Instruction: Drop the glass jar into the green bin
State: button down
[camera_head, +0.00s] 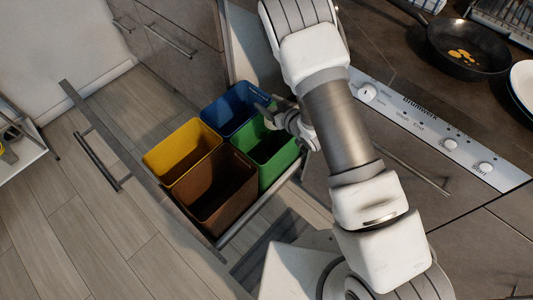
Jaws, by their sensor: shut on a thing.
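My arm reaches in from the lower right and covers part of the drawer's right side.
The drawer also holds a blue bin (222,112), a yellow bin (168,157) and a brown bin (222,205). The drawer front (150,180) with its handle stands out over the floor. A counter with a frying pan (467,50) is at the upper right.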

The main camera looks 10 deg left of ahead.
notch_tip(320, 180, down, 5)
jog(key=b, duration=0.3)
grip_release()
jog(key=shift+d, duration=0.1)
jog(key=p+v, duration=0.4)
jog(key=v, duration=1.3)
jog(key=shift+s+r+p, duration=0.15)
jog(key=shift+s+p, duration=0.05)
jog(key=shift+p, duration=0.2)
